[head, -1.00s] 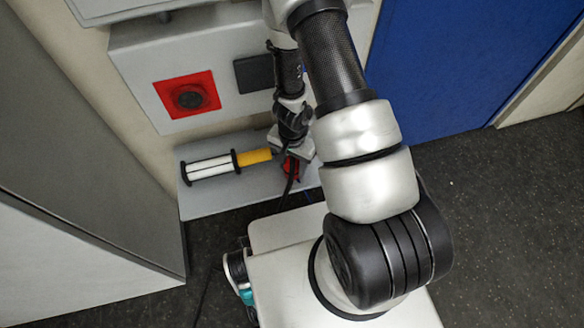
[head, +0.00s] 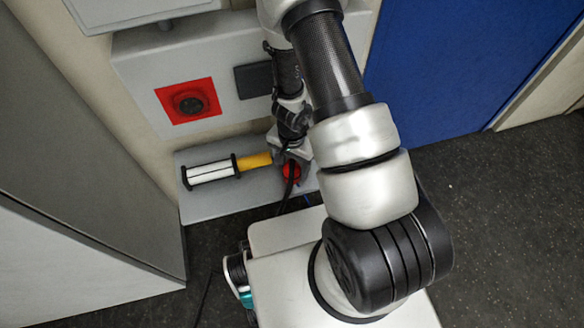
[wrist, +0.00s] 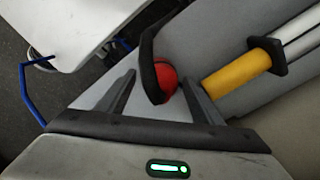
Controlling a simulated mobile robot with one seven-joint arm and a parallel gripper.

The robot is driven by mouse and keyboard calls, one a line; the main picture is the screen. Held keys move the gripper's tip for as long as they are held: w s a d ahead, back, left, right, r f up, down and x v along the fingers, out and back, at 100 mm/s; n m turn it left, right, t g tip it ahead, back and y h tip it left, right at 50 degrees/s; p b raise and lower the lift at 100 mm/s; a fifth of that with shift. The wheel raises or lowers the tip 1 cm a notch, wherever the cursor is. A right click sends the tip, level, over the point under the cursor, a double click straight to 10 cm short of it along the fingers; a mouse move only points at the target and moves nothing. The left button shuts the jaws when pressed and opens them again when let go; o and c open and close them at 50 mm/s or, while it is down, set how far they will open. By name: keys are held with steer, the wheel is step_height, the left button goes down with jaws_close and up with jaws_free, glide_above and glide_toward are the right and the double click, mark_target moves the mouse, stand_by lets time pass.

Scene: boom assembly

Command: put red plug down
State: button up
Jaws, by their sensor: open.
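The red plug (head: 291,171) is at the right end of the grey shelf (head: 205,206), partly hidden by my wrist and a black cable in the head view. In the wrist view the red plug (wrist: 167,82) lies between and just beyond my fingertips, with a black band or cable across its left side. My gripper (wrist: 163,84) is open, one finger on each side of the plug. A gap shows between the left finger and the plug; whether the right finger touches it I cannot tell.
A yellow-handled white tool (head: 222,169) lies on the shelf just left of the plug; its yellow end (wrist: 237,79) is close to my right finger. Above is a grey box with a red-framed socket (head: 188,102). A blue panel (head: 450,60) stands at right.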

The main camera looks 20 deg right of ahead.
step_height(320, 180, up, 9)
steer(key=p, duration=0.3)
steer(key=shift+r, duration=0.15)
steer(key=w+a+r+n+t+y, duration=0.1)
steer(key=a+r+n, duration=0.15)
steer(key=r, duration=0.95)
steer(key=w+a+r+n+t+y, duration=0.1)
steer(key=a+r+n+t+y, duration=0.15)
steer(key=r, duration=0.85)
steer(key=s+d+r+n+t+h, duration=0.1)
steer(key=s+d+r+n, duration=0.1)
steer(key=s+r, duration=0.4)
steer(key=s+d+r+n+t+h, duration=0.1)
steer(key=s+d+r+n+h, duration=0.1)
steer(key=s+r, duration=0.5)
step_height(320, 180, up, 5)
steer(key=shift+d+f, duration=0.15)
steer(key=shift+d, duration=0.5)
step_height(320, 180, up, 17)
steer(key=p, duration=1.7)
steer(key=shift+f+h, duration=0.1)
steer(key=shift+h, duration=0.15)
